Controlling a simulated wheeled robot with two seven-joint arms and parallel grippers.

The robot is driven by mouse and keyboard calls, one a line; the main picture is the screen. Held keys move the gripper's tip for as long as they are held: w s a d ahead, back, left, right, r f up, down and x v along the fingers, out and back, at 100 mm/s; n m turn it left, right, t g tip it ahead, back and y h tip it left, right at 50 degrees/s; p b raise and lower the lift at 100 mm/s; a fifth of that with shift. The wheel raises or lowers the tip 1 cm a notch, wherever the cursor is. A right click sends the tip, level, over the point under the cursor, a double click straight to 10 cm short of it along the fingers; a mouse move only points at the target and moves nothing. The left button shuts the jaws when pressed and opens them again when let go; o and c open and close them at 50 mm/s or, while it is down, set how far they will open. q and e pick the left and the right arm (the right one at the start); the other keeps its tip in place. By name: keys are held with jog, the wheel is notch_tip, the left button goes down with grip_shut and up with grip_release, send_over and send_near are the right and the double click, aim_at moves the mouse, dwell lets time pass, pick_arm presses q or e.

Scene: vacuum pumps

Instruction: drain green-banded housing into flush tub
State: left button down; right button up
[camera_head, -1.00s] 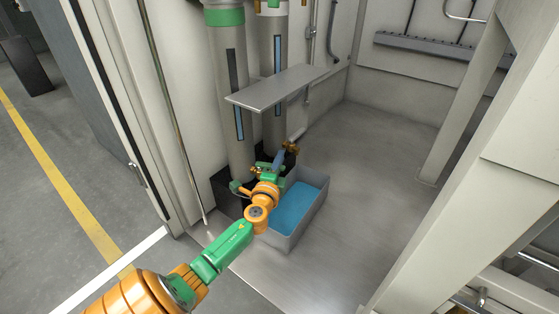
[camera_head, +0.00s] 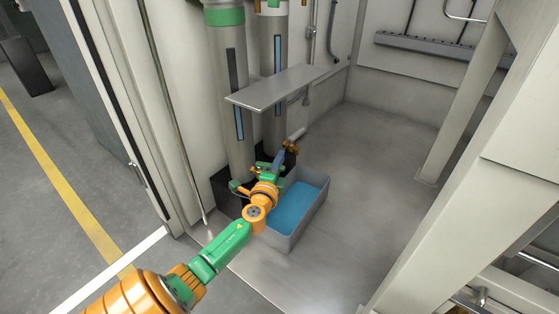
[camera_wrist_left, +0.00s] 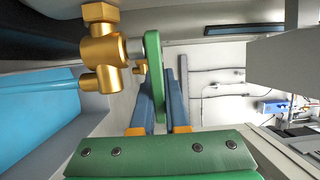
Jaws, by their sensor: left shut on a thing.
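The green-banded housing (camera_head: 240,155) is the left of two upright grey cylinders, with a green band (camera_head: 224,16) near its top and a dark sight strip. The grey flush tub (camera_head: 283,242) stands on the floor before the cylinders and holds blue liquid (camera_head: 298,208). My left gripper (camera_head: 278,160) is low, beside the tub's back left corner. In the left wrist view, its blue fingers (camera_wrist_left: 161,85) are shut on a green lever (camera_wrist_left: 153,60) joined to a brass valve (camera_wrist_left: 103,52). Which housing the valve serves is unclear. My right gripper is out of view.
The second housing (camera_head: 265,55) stands just right of the first. A grey shelf plate (camera_head: 278,87) juts out above the gripper. A pale frame post (camera_head: 470,95) rises at the right. The floor (camera_head: 370,165) right of the tub is clear.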

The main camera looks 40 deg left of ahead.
pick_arm(q)
jog(key=m+h, duration=0.1)
jog(key=d+m+t+h, duration=0.1)
jog(key=h, duration=0.1)
jog(key=shift+s+b, duration=0.35)
jog(key=shift+b, duration=0.05)
jog(key=c, duration=0.9)
grip_release()
jog(key=p+v, duration=0.1)
jog(key=v, duration=0.6)
jog(key=shift+f+p, duration=0.1)
jog(key=shift+p, duration=0.25)
